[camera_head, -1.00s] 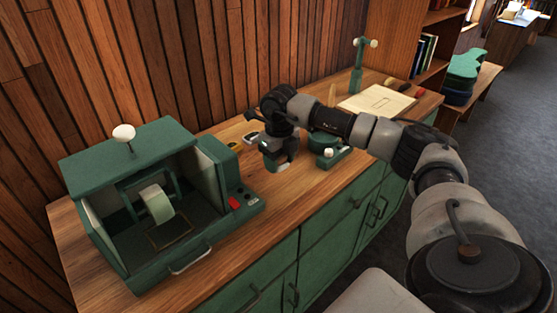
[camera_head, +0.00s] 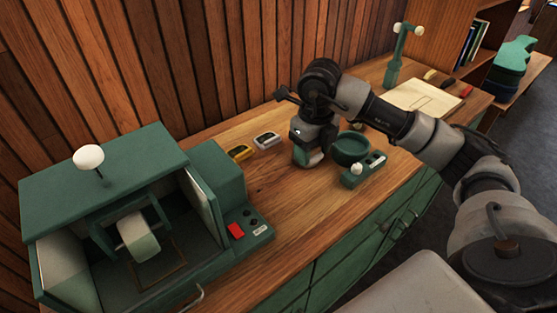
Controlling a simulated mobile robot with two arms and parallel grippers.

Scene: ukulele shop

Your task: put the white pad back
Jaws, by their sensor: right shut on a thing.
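My right gripper (camera_head: 310,157) is low over the wooden bench, just left of a round green device. My left gripper is not in view.
A green open-fronted machine (camera_head: 105,210) with a pale roller fills the bench's left end. The round green device (camera_head: 352,150) stands close on the gripper's right. A green stand (camera_head: 397,60) and a pale board (camera_head: 424,101) are at the far end. Bare bench (camera_head: 275,195) lies in front.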

